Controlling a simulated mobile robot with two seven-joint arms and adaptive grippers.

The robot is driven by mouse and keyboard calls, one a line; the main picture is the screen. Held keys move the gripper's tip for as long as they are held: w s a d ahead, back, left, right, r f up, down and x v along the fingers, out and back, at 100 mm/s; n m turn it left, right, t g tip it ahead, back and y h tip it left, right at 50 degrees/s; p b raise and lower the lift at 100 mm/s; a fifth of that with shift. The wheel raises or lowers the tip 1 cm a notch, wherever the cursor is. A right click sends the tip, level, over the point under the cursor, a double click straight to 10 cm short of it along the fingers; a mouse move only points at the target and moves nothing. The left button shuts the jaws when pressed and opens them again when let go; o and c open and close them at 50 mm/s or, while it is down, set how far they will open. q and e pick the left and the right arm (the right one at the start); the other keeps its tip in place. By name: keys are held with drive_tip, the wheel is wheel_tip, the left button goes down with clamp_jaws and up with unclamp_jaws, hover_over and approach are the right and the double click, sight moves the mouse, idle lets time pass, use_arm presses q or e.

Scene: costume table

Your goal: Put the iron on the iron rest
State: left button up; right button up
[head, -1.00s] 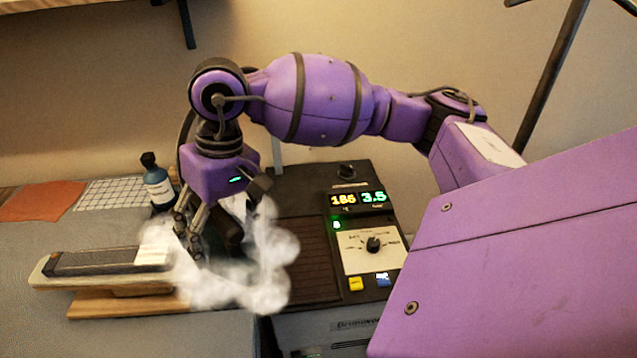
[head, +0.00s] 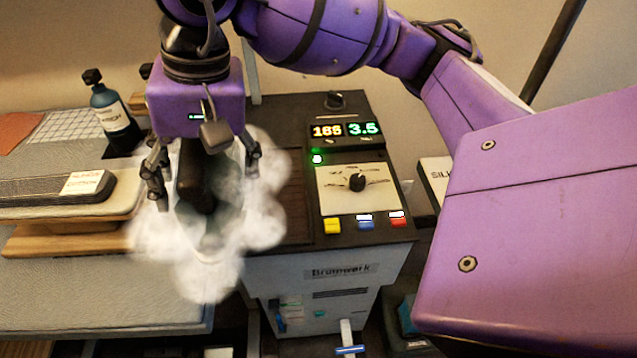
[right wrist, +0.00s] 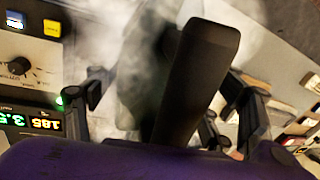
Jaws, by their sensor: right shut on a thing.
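The iron (head: 196,182) has a thick black handle and sits in a cloud of white steam that hides most of its body and soleplate. My right gripper (head: 205,175) is shut on it, with fingers on both sides of the handle. The handle also fills the middle of the right wrist view (right wrist: 200,75). The iron rest (head: 297,212) is a dark ribbed bed on the steam station, left of the control panel. The iron is at its left edge in the head view; steam hides whether they touch. My left gripper is not in view.
The steam station (head: 345,245) has lit digits, a dial and coloured buttons. A wooden sleeve board (head: 75,240) with a dark block (head: 40,190) lies left of the iron. A dark blue bottle (head: 115,118) stands behind it. The grey board (head: 90,290) is clear in front.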

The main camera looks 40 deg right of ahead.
drive_tip(key=shift+a+m+b, duration=0.35)
drive_tip(key=shift+m+b, duration=0.25)
drive_tip(key=shift+b, duration=0.05)
drive_tip(key=shift+w+d, duration=0.1)
drive_tip(key=shift+d, duration=0.15)
drive_tip(key=w+d+f, duration=0.1)
drive_tip(key=d, duration=0.1)
drive_tip(key=w+d+f, duration=0.1)
drive_tip(key=d, duration=0.2)
drive_tip(key=w+d+f, duration=0.1)
drive_tip(key=d, duration=0.1)
drive_tip(key=shift+d+f, duration=0.25)
drive_tip(key=shift+d, duration=0.05)
drive_tip(key=shift+w+d+f, duration=0.35)
drive_tip(key=shift+d+f, duration=0.5)
drive_tip(key=shift+f, duration=0.2)
drive_tip(key=shift+w+d+f, duration=0.4)
drive_tip(key=shift+d+f, duration=0.4)
drive_tip(key=shift+f, duration=0.3)
drive_tip(key=shift+w+d+f, duration=0.35)
drive_tip(key=shift+d+f, duration=0.5)
drive_tip(key=shift+f, duration=1.6)
drive_tip(key=shift+a, duration=0.1)
drive_tip(key=shift+f, duration=0.1)
drive_tip(key=o, duration=2.1)
drive_tip(key=shift+s+f, duration=0.1)
